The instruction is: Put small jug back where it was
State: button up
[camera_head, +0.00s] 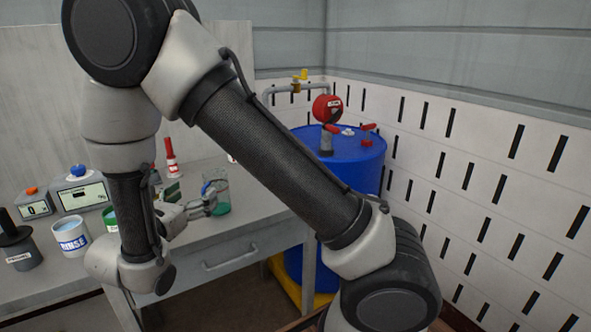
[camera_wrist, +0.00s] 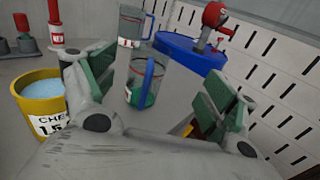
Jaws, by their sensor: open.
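A clear jug with a blue handle and green liquid low inside (camera_wrist: 134,80) stands upright on the grey table, between and beyond my fingers in the wrist view. It also shows in the head view, as a green-tinted jug (camera_head: 223,196) just right of my gripper (camera_head: 200,205). A second clear jug with a blue handle (camera_wrist: 131,28) stands behind it in the wrist view; I cannot tell for certain which is the small one. My gripper (camera_wrist: 160,88) is open, its green pads wide apart, with nothing held.
A yellow container of pale blue liquid (camera_wrist: 42,92) stands close to my left finger. A red bottle (camera_wrist: 57,25) is behind it. A blue drum (camera_head: 350,155) stands beyond the table's right end. A RINSE beaker (camera_head: 72,240) and two scales stand left.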

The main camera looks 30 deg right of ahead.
jog(key=s+d+r+m+g+y, duration=0.1)
jog(key=s+d+r+m+g, duration=0.3)
jog(key=d, duration=0.4)
jog(key=s+d+r+m+g+y, duration=0.1)
jog(key=s+d+r+m+g, duration=0.2)
jog(key=d+m, duration=0.35)
jog(key=s+d+r+m+g+y, duration=0.1)
jog(key=s+d+r+m+g, duration=0.1)
jog(key=s+d+m+g, duration=0.45)
jog(key=s+d+r+m+t+y, duration=0.1)
jog(key=s+r+m+t+y, duration=0.1)
jog(key=s+m+t+y, duration=0.1)
jog(key=s+d+r+m+t+y, duration=0.1)
jog(key=s+m+t+y, duration=0.2)
jog(key=s+m+y, duration=0.3)
jog(key=shift+s+d+r+y, duration=0.2)
jog(key=shift+s+r+y, duration=0.3)
jog(key=shift+s, duration=0.9)
jog(key=shift+f, duration=0.1)
